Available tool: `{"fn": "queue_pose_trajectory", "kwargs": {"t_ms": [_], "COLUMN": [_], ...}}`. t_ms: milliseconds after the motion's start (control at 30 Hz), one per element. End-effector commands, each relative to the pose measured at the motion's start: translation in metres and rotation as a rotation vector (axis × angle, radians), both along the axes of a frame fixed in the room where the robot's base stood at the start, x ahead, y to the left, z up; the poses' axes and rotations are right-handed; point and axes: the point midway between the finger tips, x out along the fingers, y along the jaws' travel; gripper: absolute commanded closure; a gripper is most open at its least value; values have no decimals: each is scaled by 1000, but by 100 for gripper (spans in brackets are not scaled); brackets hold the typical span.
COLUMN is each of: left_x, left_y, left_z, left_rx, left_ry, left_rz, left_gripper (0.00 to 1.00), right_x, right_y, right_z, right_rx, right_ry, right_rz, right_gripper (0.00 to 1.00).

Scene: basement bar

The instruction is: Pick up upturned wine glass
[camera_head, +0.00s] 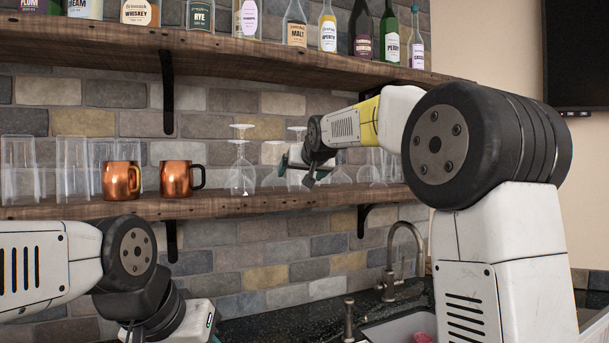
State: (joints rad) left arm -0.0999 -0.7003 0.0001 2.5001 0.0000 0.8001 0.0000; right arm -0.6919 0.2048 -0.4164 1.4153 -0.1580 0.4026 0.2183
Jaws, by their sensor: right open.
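Several clear wine glasses stand upside down on the lower wooden shelf (130,208). The leftmost upturned wine glass (240,178) shows whole, with its foot at the top and its bowl on the shelf. Other upturned glasses (371,170) stand to its right, partly hidden behind my right gripper and arm. My right gripper (294,170) is raised at the glasses' height, just right of the leftmost glass, open, with no glass seen held. My left arm is low at the left; its gripper (205,325) is partly cut off by the bottom edge and its fingers are unclear.
Two copper mugs (121,180) and tall clear tumblers (20,172) stand left on the lower shelf. Bottles (296,25) line the upper shelf (250,50). Below are a dark counter (290,325), a faucet (392,262) and a sink. Some bare shelf separates mugs and glasses.

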Motion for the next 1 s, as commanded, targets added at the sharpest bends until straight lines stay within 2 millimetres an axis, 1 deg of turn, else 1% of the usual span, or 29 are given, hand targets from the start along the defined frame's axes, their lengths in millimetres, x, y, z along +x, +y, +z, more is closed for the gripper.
{"fn": "queue_pose_trajectory", "kwargs": {"t_ms": [200, 333, 433, 633, 667, 700, 767, 800, 900, 933, 967, 1000], "left_x": [0, 0, 0, 0, 0, 0, 0, 0, 0, 0, 0, 0], "left_y": [0, 0, 0, 0, 0, 0, 0, 0, 0, 0, 0, 0], "left_z": [0, 0, 0, 0, 0, 0, 0, 0, 0, 0, 0, 0], "left_rx": [0, 0, 0, 0, 0, 0, 0, 0, 0, 0, 0, 0], "left_ry": [0, 0, 0, 0, 0, 0, 0, 0, 0, 0, 0, 0], "left_rz": [0, 0, 0, 0, 0, 0, 0, 0, 0, 0, 0, 0], "left_gripper": [65, 65, 65, 65, 65, 65, 65, 65, 65, 65, 65, 65], "right_x": [28, 44, 49, 49, 49, 49, 49, 49, 49, 49, 49, 49], "right_y": [6, 10, 11, 12, 12, 12, 12, 12, 12, 12, 12, 12], "right_z": [-12, -19, -20, -20, -20, -20, -20, -20, -20, -20, -20, -20], "right_rx": [-1, 0, -1, 0, 0, 0, 0, 0, 0, 0, 1, 1], "right_ry": [2, 2, 1, 1, 1, 1, 1, 1, 1, 1, 0, 0], "right_rz": [-3, -2, -1, 0, 0, 0, 0, 0, 0, 0, 0, 0], "right_gripper": [10, 10, 10, 10, 12, 19, 31, 39, 58, 58, 62, 62]}}
